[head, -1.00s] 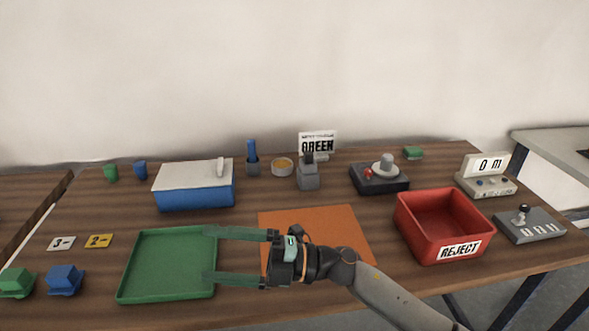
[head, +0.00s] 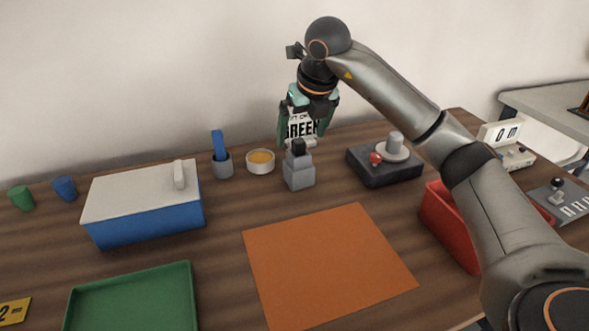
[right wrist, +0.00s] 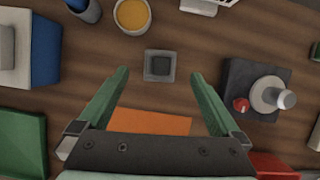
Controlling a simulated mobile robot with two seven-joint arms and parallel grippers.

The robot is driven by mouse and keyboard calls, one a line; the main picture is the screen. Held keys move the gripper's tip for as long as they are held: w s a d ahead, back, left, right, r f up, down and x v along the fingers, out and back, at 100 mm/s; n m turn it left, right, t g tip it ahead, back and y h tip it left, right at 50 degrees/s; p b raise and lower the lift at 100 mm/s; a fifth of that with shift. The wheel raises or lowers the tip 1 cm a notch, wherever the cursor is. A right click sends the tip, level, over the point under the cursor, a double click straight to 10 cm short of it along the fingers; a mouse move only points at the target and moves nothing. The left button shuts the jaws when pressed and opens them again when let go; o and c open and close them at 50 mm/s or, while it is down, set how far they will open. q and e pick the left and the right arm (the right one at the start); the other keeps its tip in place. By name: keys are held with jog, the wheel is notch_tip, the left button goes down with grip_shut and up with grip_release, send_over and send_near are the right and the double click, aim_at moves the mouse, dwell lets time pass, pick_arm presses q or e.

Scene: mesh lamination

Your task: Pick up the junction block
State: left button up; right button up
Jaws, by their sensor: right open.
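No part is labelled as the junction block, so I cannot tell for certain which thing it is. A grey stepped block with a black top (head: 299,170) stands upright on the table, behind the orange mat. It also shows from above in the right wrist view (right wrist: 160,65), framed between the fingertips. My right gripper (head: 304,138) points down with its green fingers spread, empty and apart from the block. The fingers (right wrist: 160,76) also show in the right wrist view. My left gripper is out of view.
A yellow-filled bowl (head: 261,161) and a blue-handled tool in a cup (head: 222,163) stand left of the block. A dark device (head: 385,165) stands right. The orange mat (head: 330,262) is bare. A red bin (head: 447,228) is partly behind my arm.

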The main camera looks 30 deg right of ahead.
aim_at(297, 158)
jog(key=x, duration=1)
jog(key=shift+s+b, duration=0.3)
jog(key=shift+b, duration=0.1)
jog(key=c, duration=1.5)
grip_shut()
jog(key=shift+r, duration=0.1)
